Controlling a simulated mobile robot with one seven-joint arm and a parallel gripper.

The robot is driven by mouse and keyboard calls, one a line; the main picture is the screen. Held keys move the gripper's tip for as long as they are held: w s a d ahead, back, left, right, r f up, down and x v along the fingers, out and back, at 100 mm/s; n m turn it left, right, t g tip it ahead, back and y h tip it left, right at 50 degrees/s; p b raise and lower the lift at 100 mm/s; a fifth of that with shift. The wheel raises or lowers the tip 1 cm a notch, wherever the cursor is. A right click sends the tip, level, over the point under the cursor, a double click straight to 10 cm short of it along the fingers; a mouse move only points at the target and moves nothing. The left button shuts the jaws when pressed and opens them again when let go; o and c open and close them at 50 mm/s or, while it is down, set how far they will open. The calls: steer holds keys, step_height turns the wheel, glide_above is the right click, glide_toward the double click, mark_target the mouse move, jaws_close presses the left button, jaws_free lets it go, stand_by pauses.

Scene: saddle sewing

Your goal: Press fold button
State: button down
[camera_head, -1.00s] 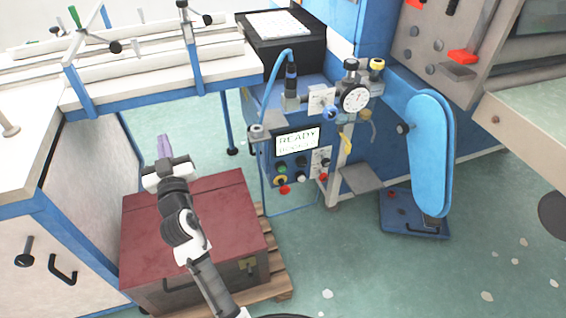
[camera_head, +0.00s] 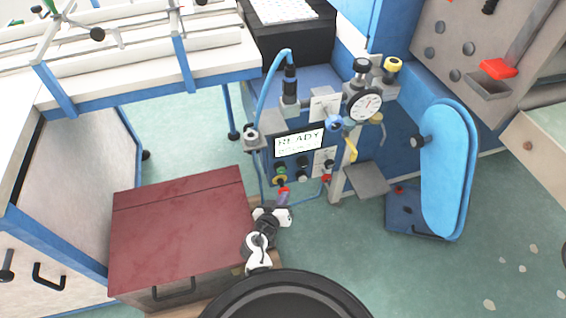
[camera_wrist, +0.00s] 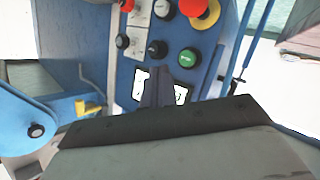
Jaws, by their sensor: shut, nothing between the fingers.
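A blue control panel (camera_head: 291,160) with a lit display reading READY (camera_head: 299,142) stands upright in the middle of the head view. Below the display are a green button (camera_head: 281,170), black knobs (camera_head: 302,163) and red buttons. I cannot read which one is the fold button. My gripper (camera_head: 283,196) is shut and empty, just in front of the panel's lower left part. Contact cannot be told.
A dark red chest (camera_head: 180,228) stands left of my arm. A pressure gauge (camera_head: 364,104) and a blue padded arm (camera_head: 447,170) are to the right of the panel. A white worktable (camera_head: 150,60) is at the upper left. Green floor is open at the lower right.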

mark_target(281, 170)
steer(key=shift+s+d+f+g+h, duration=0.15)
steer(key=shift+s+d+f, duration=0.05)
steer(key=shift+d+f, duration=0.35)
steer(key=shift+s+d+f+g+h, duration=0.15)
steer(key=shift+d+f, duration=0.25)
steer(key=shift+d, duration=0.2)
steer(key=w+a+b, duration=0.1)
steer(key=w+a, duration=0.1)
steer(key=w, duration=0.6)
steer(key=shift+w+a, duration=0.25)
steer(key=shift+a, duration=0.15)
stand_by(1.1)
steer(key=shift+w+a+r+b, duration=0.1)
steer(key=shift+w+b, duration=0.3)
steer(key=shift+b, duration=0.05)
